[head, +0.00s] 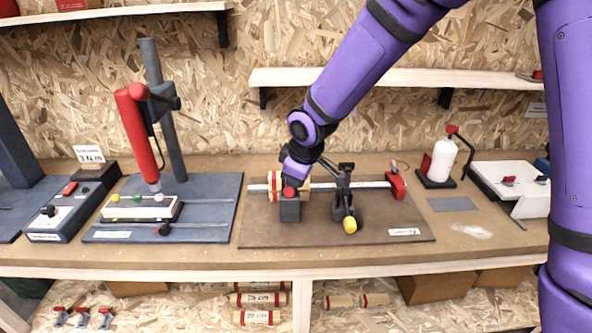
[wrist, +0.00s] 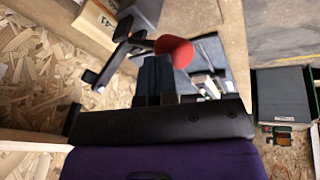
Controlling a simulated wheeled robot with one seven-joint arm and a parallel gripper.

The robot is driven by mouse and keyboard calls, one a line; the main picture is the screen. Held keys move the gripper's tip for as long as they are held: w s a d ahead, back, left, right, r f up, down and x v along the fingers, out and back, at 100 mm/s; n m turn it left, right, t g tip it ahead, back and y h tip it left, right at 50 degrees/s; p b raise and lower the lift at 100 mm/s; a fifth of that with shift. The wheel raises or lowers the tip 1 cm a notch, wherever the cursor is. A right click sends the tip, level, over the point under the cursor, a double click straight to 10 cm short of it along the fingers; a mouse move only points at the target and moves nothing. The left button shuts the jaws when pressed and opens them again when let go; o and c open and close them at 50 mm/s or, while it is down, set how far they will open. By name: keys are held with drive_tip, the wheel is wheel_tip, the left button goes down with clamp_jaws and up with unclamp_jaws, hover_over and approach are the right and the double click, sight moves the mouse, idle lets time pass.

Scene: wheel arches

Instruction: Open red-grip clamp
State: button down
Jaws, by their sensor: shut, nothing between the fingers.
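The red-grip clamp shows in the head view as a red grip (head: 289,192) above a dark block (head: 290,211) on the brown board (head: 262,232); my gripper hides much of it. The red grip also shows in the wrist view (wrist: 177,51), close beside the fingertips. My gripper (head: 291,182) is right at the grip from above; I cannot tell whether they touch. In the wrist view the dark fingers (wrist: 153,72) are together with nothing between them. The clamp's lever position cannot be made out. A second clamp with a yellow grip (head: 350,225) stands just to the right.
A long metal bar (head: 350,185) with a red end piece (head: 397,186) runs behind the clamps. A wooden block with red bands (head: 275,181) is by its left part. A red-armed stand (head: 138,130) is left, a white bottle (head: 443,158) right. A shelf (head: 400,77) hangs behind.

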drive_tip(key=s+f, duration=0.3)
drive_tip(key=f, duration=0.5)
drive_tip(key=shift+s+f, duration=0.2)
drive_tip(key=shift+s, duration=0.2)
drive_tip(key=shift+s+d+f, duration=0.1)
drive_tip(key=shift+f, duration=0.05)
idle(0.3)
